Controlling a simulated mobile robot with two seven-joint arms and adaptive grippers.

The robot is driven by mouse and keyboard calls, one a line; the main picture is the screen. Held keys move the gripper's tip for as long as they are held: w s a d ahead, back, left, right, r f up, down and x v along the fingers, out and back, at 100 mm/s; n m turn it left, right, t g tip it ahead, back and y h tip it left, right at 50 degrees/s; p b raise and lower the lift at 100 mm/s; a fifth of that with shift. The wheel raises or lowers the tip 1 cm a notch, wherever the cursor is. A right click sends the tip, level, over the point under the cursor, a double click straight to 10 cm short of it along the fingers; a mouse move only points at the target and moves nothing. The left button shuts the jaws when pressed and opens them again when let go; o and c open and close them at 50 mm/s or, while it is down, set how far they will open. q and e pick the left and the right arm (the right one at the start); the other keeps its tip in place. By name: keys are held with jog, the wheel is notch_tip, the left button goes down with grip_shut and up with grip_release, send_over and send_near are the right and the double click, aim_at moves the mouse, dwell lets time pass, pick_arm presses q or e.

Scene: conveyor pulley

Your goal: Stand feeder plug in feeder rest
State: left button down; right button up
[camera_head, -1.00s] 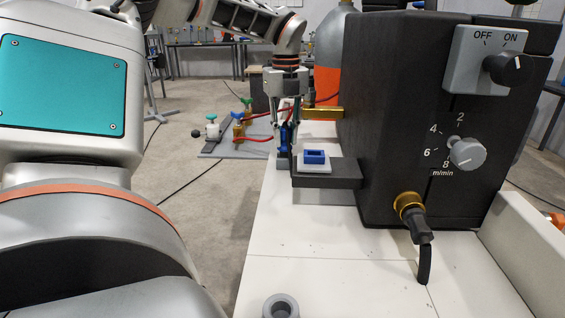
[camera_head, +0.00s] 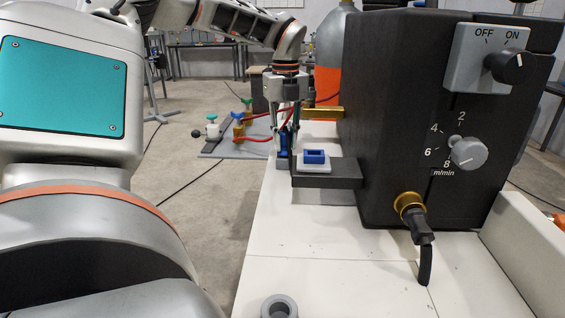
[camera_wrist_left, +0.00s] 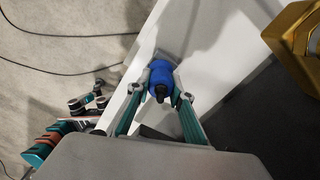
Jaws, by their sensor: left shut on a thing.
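My left gripper (camera_head: 286,128) points down beside the dark shelf of the black machine. Its fingers are closed on a blue plug (camera_wrist_left: 161,76), which has a dark tip facing the wrist camera. In the head view the plug (camera_head: 283,140) looks upright, partly covered by the fingers. A greyish piece (camera_head: 282,163) shows just below it, by the white table's left edge. I cannot tell whether that is the feeder rest or whether the plug touches it. My right gripper is not in view.
A blue square socket on a white base (camera_head: 314,158) sits on the dark shelf (camera_head: 335,180), close right of the gripper. A brass bar (camera_head: 323,113) juts from the black machine (camera_head: 395,130). A grey ring (camera_head: 280,307) stands at the front. The table between is clear.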

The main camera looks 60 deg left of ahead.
pick_arm(q)
jog(key=shift+f, duration=0.5)
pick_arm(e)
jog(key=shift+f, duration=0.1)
pick_arm(q)
jog(key=c, duration=1.7)
grip_release()
jog(key=shift+r, duration=2.4)
jog(key=shift+r+p, duration=0.45)
jog(key=shift+r, duration=1.7)
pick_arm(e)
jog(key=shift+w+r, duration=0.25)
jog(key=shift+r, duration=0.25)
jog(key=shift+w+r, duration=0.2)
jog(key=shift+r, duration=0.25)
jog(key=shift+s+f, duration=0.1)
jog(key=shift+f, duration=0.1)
